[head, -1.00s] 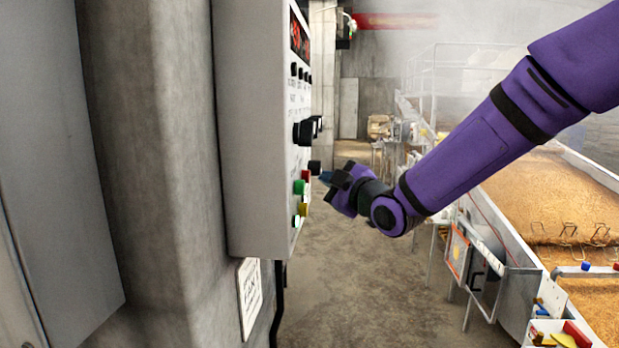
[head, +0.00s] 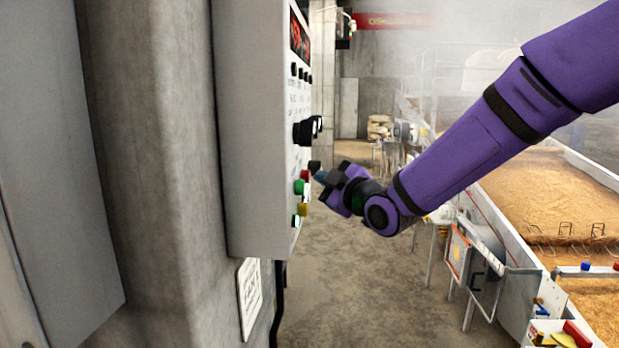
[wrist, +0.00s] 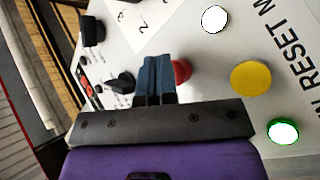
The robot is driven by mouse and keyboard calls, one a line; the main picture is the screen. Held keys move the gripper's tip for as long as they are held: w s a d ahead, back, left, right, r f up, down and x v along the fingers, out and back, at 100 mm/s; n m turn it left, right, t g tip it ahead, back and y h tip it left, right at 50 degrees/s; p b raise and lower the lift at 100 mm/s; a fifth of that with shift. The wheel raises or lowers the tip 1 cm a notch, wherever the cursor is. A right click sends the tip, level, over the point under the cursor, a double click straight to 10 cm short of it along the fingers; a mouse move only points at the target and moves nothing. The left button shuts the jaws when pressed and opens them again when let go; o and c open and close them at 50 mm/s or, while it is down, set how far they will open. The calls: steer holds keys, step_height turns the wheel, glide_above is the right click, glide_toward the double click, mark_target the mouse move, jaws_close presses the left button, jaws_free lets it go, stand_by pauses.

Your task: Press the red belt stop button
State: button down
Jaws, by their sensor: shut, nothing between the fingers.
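The red button (head: 305,174) sits on the face of the grey control panel (head: 262,130), just above a green button (head: 299,187). My gripper (head: 320,177) is shut and empty, its fingertips pointing at the panel right beside the red button. In the wrist view, the closed blue fingers (wrist: 157,68) partly cover the red button (wrist: 181,71), which shows at their right side. I cannot tell whether the fingertips touch it.
A yellow button (wrist: 250,78), a green-rimmed lit button (wrist: 283,131) and a white lit button (wrist: 215,19) are close by on the panel. Black knobs (head: 304,132) stick out above. A grain bed (head: 555,190) lies to the right, with open floor between.

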steer(key=shift+a, duration=0.45)
stand_by(0.4)
stand_by(0.3)
steer(key=shift+d, duration=0.9)
steer(key=shift+s+d, duration=0.1)
steer(key=shift+d, duration=2.4)
steer(key=shift+d, duration=0.1)
